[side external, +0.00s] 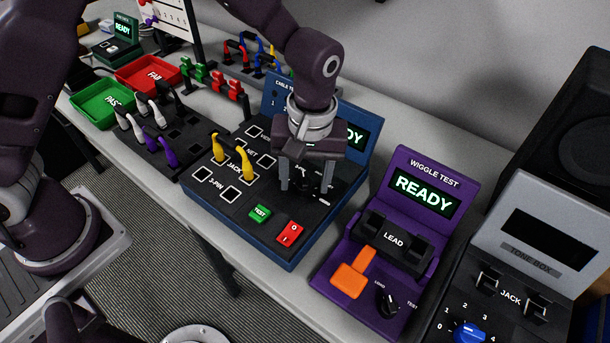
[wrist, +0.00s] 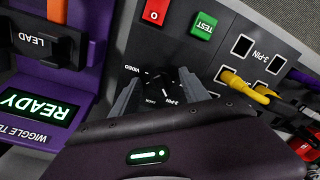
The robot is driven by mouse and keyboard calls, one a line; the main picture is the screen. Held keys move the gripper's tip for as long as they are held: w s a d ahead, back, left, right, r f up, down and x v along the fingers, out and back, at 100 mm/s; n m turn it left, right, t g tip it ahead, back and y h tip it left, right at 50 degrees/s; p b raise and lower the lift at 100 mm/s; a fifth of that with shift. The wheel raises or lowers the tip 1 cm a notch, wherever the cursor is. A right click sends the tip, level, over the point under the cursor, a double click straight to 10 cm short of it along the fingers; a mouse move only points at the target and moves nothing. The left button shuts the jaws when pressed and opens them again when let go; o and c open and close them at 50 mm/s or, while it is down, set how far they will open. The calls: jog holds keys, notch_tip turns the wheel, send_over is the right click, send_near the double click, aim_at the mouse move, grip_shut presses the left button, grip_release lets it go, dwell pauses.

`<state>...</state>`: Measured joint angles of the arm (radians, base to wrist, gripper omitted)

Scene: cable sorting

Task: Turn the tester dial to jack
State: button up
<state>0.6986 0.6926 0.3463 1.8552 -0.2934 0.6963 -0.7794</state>
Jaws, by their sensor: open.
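The blue cable tester (side external: 262,232) stands in the middle of the bench with a dark top and a lit screen that my arm partly covers. Its dark dial (side external: 304,184) is at the right of the top. My gripper (side external: 306,189) points down over the dial, open, one finger on each side. In the wrist view the dial (wrist: 160,84) lies between my gripper's fingertips (wrist: 156,88), with the labels VIDEO, JACK and 3-PIN around it. I cannot tell which label the dial points to. A yellow cable (side external: 247,167) has both ends upright in the JACK row.
The green TEST button (side external: 260,213) and red switch (side external: 289,233) are close in front of the dial. The purple wiggle tester (side external: 430,230), showing READY, stands at right, then the grey tone box (side external: 545,225). Green (side external: 103,108) and red (side external: 140,77) trays are at left.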

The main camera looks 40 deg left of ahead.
grip_shut()
jog(key=shift+m, duration=0.3)
jog(key=m, duration=0.3)
jog(key=shift+r+m, duration=0.1)
jog(key=shift+m, duration=0.2)
jog(key=shift+m+t, duration=0.3)
jog(key=shift+m, duration=1.9)
jog(key=shift+a, duration=0.1)
grip_release()
